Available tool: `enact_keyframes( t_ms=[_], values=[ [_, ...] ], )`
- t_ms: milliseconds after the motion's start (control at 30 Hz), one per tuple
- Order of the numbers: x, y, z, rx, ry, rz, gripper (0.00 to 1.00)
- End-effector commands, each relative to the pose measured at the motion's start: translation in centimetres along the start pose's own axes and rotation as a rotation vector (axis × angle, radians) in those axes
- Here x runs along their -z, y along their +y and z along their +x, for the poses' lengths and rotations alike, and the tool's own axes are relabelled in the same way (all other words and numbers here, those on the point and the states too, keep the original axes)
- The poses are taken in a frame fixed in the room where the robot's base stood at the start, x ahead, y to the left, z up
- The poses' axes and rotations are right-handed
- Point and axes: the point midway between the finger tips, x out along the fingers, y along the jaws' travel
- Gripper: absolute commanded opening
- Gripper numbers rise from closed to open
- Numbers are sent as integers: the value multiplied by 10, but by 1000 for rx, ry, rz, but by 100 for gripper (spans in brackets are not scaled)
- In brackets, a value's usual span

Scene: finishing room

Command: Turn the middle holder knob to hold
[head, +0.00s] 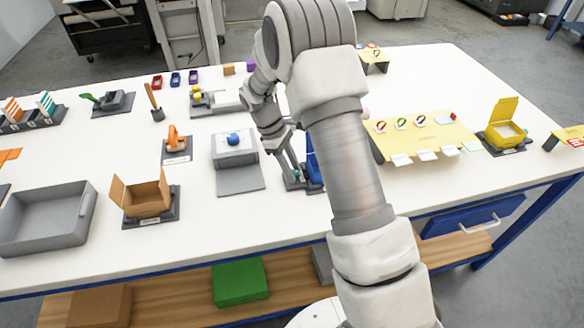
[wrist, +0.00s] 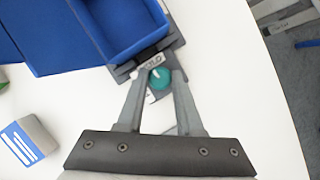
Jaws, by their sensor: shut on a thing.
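In the wrist view a round teal knob (wrist: 158,77) with a pale pointer mark sits on a grey base plate (wrist: 172,40). A small label (wrist: 153,61) lies just beyond it, too blurred to read surely. My gripper (wrist: 159,80) is shut on the knob, one finger on each side. A blue open holder (wrist: 135,25) stands on the plate beyond the knob. In the head view my gripper (head: 293,182) points down beside the blue holder (head: 315,168), and my arm hides much of it. The knob is not clear there.
A grey box with a blue knob (head: 233,140) stands left of my gripper. A tan open box (head: 148,197) and a grey tray (head: 45,220) are farther left. A yellow board (head: 425,135) lies right of my arm. Bare white tabletop lies in front of the holder.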

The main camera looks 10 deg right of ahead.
Motion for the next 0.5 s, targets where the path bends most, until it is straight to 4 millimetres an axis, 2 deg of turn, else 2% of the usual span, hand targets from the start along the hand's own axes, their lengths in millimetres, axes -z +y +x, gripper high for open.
enact_keyframes(
  t_ms=[200, 500],
  values=[
    [1, 0, 0, 42, 1, 98, 0],
    [1, 1, 0, 64, 2, 153, 0]
  ],
)
